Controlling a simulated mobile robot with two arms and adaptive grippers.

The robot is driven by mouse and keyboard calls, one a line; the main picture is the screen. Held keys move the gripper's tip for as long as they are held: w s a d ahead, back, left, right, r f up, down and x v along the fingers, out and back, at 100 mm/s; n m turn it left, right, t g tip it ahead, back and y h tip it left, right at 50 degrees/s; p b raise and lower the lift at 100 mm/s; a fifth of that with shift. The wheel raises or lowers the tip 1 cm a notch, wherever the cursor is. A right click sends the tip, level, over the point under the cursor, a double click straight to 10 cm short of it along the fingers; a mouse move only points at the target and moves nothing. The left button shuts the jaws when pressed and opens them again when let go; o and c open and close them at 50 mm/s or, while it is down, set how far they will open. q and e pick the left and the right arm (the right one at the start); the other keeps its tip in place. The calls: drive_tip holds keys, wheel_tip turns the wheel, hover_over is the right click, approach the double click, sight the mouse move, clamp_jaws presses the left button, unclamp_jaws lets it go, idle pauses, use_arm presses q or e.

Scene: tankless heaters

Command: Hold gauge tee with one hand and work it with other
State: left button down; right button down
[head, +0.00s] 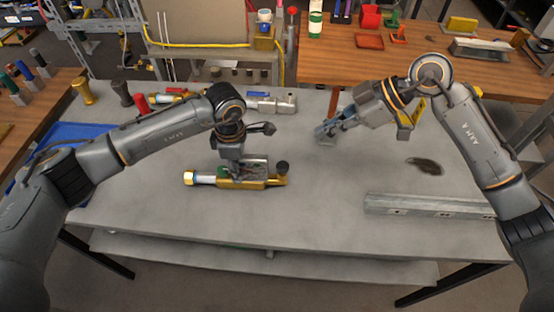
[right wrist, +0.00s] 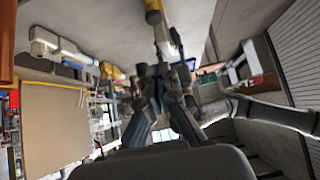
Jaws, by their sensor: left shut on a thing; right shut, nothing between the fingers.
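The gauge tee (head: 262,183) is a brass body lying lengthwise left to right at the middle of the grey table.
Behind my left arm lie a grey valve-like block (head: 272,102) and smaller fittings. A long metal channel (head: 425,205) lies at the right front. The table's front middle is clear.

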hover_over(279, 165)
drive_tip(key=d, duration=0.3)
wheel_tip(279, 165, down, 7)
drive_tip(key=shift+s+f, duration=0.1)
drive_tip(key=shift+f, duration=2)
